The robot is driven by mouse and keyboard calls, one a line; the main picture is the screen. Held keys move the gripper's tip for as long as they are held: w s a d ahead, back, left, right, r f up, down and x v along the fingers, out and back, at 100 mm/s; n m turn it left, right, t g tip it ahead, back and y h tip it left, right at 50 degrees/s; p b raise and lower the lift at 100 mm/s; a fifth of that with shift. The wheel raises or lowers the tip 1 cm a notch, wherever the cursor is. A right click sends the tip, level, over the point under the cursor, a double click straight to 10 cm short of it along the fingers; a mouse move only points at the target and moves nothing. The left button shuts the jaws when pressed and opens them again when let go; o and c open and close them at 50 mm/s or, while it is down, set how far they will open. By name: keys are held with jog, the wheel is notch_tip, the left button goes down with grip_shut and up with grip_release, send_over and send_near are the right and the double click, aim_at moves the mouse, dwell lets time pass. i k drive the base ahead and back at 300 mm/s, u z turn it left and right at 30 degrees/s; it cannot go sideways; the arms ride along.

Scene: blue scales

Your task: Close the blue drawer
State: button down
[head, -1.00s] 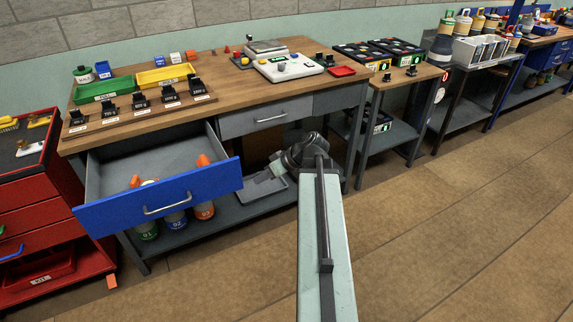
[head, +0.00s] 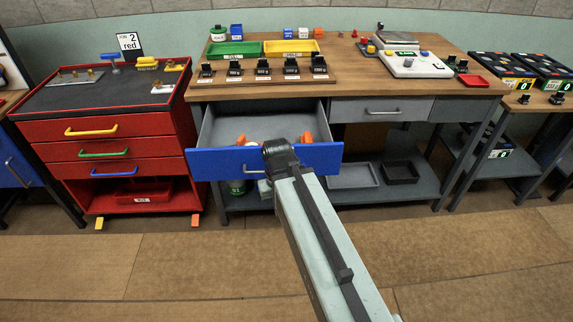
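The blue drawer (head: 222,163) of the workbench stands open, pulled out toward me. Its grey inside shows behind the blue front. Its silver handle is mostly hidden behind my arm's dark end. My gripper (head: 280,155) is at the far end of my pale arm, in front of the drawer front, a little right of its middle.
A grey drawer (head: 383,110) to the right is shut. A red tool cabinet (head: 108,131) stands close on the left. Grey and black trays sit on the lower shelf. The floor in front is clear.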

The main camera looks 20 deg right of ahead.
aim_at(217, 156)
jog(key=z, duration=0.55)
jog(key=k, duration=0.85)
jog(key=u, duration=1.5)
jog(key=i, duration=1)
jog(key=z, duration=0.05)
